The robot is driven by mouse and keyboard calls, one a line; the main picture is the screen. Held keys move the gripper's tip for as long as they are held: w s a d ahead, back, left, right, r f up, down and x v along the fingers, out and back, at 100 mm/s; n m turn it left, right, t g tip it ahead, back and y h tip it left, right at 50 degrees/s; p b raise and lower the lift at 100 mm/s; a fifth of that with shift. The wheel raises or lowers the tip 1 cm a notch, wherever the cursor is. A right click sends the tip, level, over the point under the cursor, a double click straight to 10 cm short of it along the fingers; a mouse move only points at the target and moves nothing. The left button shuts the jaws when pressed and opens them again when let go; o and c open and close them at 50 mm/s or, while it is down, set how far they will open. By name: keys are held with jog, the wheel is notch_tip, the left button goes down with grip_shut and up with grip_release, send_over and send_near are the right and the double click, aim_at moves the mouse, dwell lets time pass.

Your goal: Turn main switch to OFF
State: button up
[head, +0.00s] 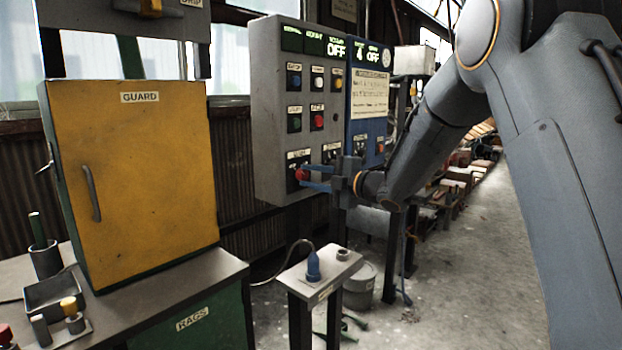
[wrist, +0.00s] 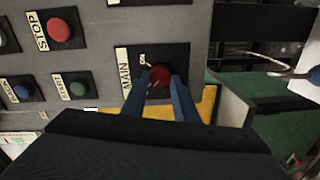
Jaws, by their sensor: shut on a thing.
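The main switch (head: 301,174) is a red knob on a dark plate at the lower left of the grey control panel (head: 268,110). In the wrist view the red main switch (wrist: 160,74) sits beside a label reading MAIN. My gripper (head: 311,178) is at the panel, its two blue fingers on either side of the knob. In the wrist view my gripper (wrist: 163,84) is shut on the knob, with a finger at each side. The fingers hide part of the knob, and I cannot read its setting.
Above the switch are several buttons, including a red STOP button (wrist: 59,30) and a green START button (wrist: 77,90). A blue panel (head: 369,105) adjoins at the right. A yellow GUARD cabinet (head: 150,190) stands left. A small stand with a blue plug (head: 313,266) is below.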

jog(key=o, duration=1.1)
jog(key=shift+c, duration=0.2)
jog(key=shift+d, duration=0.1)
jog(key=v, duration=0.7)
jog(key=shift+s+d+b, duration=0.25)
jog(key=shift+s+b, duration=0.05)
jog(key=shift+b, duration=0.1)
